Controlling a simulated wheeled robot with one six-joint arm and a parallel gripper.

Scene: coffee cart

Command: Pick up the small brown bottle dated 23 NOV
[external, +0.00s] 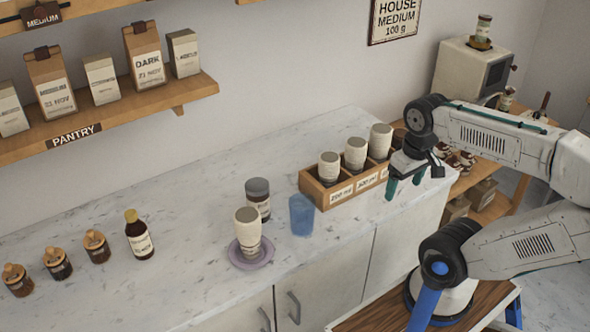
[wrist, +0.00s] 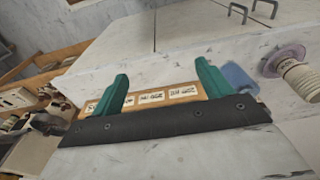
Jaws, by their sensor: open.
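Three small brown bottles with wooden tops stand at the left of the counter in the external view: a left one (external: 19,283), a middle one (external: 58,265) and a right one (external: 97,248). A taller dark brown bottle (external: 139,240) with a yellow cap and pale label stands just right of them. Their dates are too small to read. My gripper (external: 405,184) is open and empty near the counter's right end, far from these bottles. In the wrist view its teal fingers (wrist: 163,80) are spread apart, and none of these bottles can be made out there.
A wooden box (external: 341,190) with several cups is close to my gripper. A blue cup (external: 302,215), a grey-lidded jar (external: 259,200) and a cup (external: 248,228) on a purple saucer (external: 263,259) stand between gripper and bottles. The pantry shelf (external: 196,92) hangs above the counter.

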